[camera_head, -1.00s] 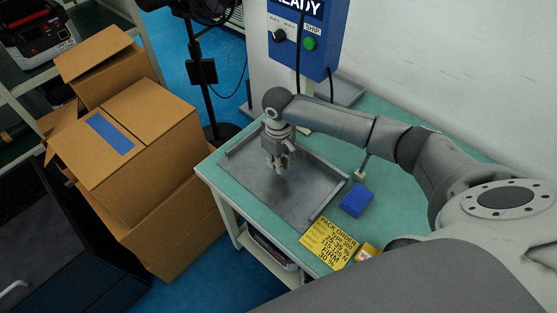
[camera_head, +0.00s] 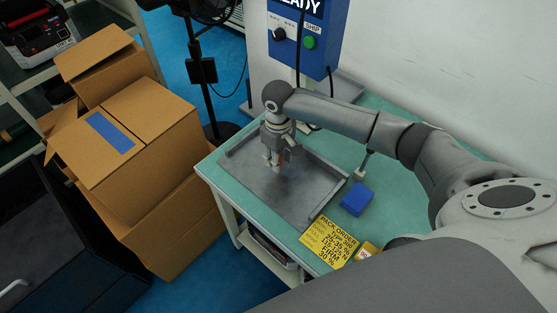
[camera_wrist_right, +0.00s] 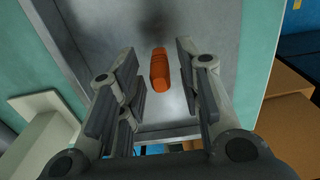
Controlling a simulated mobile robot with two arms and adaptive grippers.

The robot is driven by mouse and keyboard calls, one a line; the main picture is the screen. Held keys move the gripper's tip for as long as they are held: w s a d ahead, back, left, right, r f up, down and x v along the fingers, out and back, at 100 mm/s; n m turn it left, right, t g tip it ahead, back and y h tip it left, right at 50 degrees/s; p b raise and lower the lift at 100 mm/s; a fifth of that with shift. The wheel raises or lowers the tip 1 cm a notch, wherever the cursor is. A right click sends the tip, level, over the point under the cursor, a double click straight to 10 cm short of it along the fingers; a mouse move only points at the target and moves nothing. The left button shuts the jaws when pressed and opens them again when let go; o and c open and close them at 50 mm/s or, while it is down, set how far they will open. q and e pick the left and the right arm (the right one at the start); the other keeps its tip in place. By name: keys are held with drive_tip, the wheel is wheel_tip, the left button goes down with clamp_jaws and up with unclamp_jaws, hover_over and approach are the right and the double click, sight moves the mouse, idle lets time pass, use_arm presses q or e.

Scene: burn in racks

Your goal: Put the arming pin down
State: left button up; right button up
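An orange piece, which seems to be the arming pin (camera_wrist_right: 160,70), shows between the fingers of my right gripper in the right wrist view, with clear gaps to both sides. It appears to be at the grey metal tray (camera_head: 256,187); whether it lies or stands there I cannot tell. My right gripper (camera_head: 276,166) points down over the tray's far left part. It is open in the wrist view, its finger pads apart and not touching the orange piece. In the head view the piece is mostly hidden by the fingers. My left gripper is not in view.
A blue block (camera_head: 356,199) and a yellow order card (camera_head: 330,243) lie on the green table (camera_head: 388,192) right of the tray. A blue control box (camera_head: 304,38) stands behind. Cardboard boxes (camera_head: 150,125) stand left of the table. The tray's front is bare.

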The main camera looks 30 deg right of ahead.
wheel_tip(320, 180, up, 11)
drive_tip(key=shift+f+b, duration=0.15)
drive_tip(key=shift+b, duration=0.2)
drive_tip(key=shift+f, duration=0.1)
